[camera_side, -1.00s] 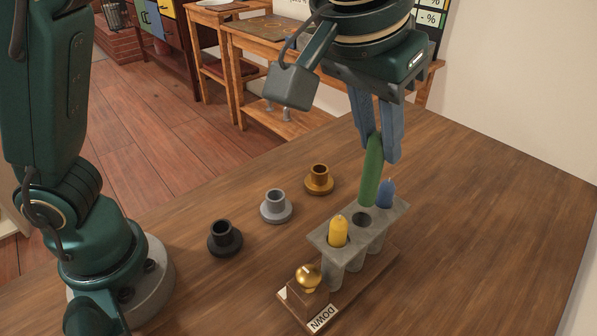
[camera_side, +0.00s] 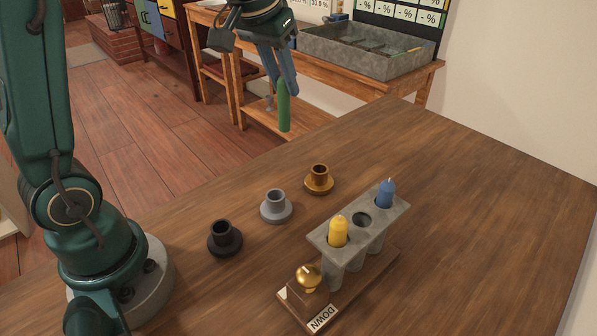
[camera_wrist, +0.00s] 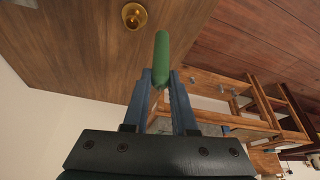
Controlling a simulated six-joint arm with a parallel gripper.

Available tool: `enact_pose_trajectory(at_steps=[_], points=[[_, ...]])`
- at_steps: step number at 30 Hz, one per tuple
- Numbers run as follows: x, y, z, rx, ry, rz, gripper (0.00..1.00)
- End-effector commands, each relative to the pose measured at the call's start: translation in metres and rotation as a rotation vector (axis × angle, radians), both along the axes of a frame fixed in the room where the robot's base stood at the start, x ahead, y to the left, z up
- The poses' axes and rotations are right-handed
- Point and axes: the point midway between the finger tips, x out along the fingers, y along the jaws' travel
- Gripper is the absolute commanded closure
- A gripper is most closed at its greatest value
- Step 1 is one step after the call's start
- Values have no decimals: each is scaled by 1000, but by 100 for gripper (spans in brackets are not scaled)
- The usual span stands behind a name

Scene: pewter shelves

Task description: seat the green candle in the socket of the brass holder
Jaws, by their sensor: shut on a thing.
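The green candle (camera_side: 284,108) hangs roughly upright from my gripper (camera_side: 284,82), which is shut on its upper part. In the wrist view the candle (camera_wrist: 162,55) sticks out beyond the fingers of my gripper (camera_wrist: 161,88). The brass holder (camera_side: 319,180) stands on the table, a round base with an upright open socket that looks empty. It also shows in the wrist view (camera_wrist: 134,16), apart from the candle. In the side view the candle is above and to the left of the brass holder, seen against the floor and side table behind.
A silver holder (camera_side: 276,207) and a black holder (camera_side: 225,239) stand left of the brass one. A grey rack (camera_side: 346,246) holds a yellow candle (camera_side: 338,231) and a blue candle (camera_side: 385,193), with an empty middle hole. A brass knob (camera_side: 307,277) sits by its front.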

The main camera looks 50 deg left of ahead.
Motion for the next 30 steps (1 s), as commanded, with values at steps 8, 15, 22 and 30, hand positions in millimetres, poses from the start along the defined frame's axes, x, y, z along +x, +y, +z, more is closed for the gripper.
enact_pose_trajectory(at_steps=[8,15,22,30], points=[[-10,46,1,-4,-3,148,100],[6,14,-22,-3,2,147,100],[28,-30,-52,-2,1,149,100],[41,-55,-69,-3,-1,155,100]])
